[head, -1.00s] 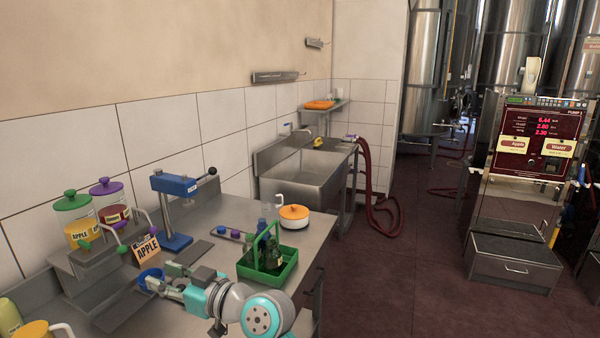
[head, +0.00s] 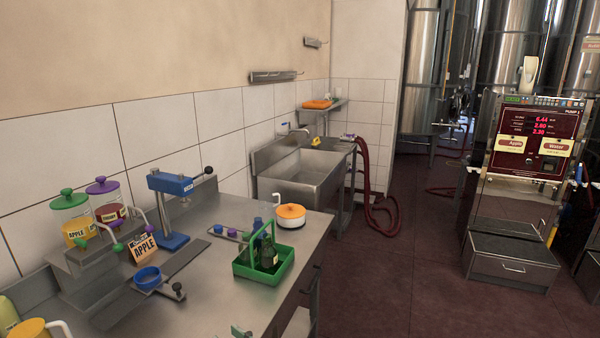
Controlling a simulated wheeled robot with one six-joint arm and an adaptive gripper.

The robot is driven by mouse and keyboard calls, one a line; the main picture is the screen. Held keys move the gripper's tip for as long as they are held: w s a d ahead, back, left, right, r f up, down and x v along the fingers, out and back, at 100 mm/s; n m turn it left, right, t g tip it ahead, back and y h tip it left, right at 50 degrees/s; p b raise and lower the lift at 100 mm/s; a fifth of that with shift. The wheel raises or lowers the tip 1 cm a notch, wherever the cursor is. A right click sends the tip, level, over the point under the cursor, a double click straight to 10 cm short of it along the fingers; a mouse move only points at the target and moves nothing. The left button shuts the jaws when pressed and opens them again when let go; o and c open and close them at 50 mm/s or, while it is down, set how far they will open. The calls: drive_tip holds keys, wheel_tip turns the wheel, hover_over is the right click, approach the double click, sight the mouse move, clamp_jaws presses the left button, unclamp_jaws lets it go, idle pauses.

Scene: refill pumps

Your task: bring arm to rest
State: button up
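Only a small grey-green tip of my gripper (head: 241,331) shows at the bottom edge of the head view, over the front of the steel counter (head: 215,300). The rest of my arm is out of the frame. Whether the fingers are open or shut is not visible. The tip is apart from the blue round cup (head: 147,279), which sits on the counter at the left with a dark-knobbed handle beside it.
A green carrier (head: 263,268) with dark bottles stands on the counter near an orange-lidded white pot (head: 290,216). Floor right of the counter is clear.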

drive_tip(key=s+d+f+m+t+h, duration=0.2)
drive_tip(key=s+d+f+m+h, duration=0.15)
drive_tip(key=s+d+f, duration=0.65)
drive_tip(key=s+d+f+m+t+h, duration=0.1)
drive_tip(key=s+d+f+m+h, duration=0.3)
drive_tip(key=s+d+f, duration=0.6)
drive_tip(key=s+d+r+h, duration=0.2)
drive_tip(key=s+d+r, duration=0.3)
drive_tip(key=s, duration=0.7)
drive_tip(key=s+d+r+m+h, duration=0.1)
drive_tip(key=s+d+r+h, duration=0.2)
drive_tip(key=s, duration=1)
drive_tip(key=d+r, duration=0.3)
drive_tip(key=d, duration=0.2)
drive_tip(key=shift+t, duration=0.4)
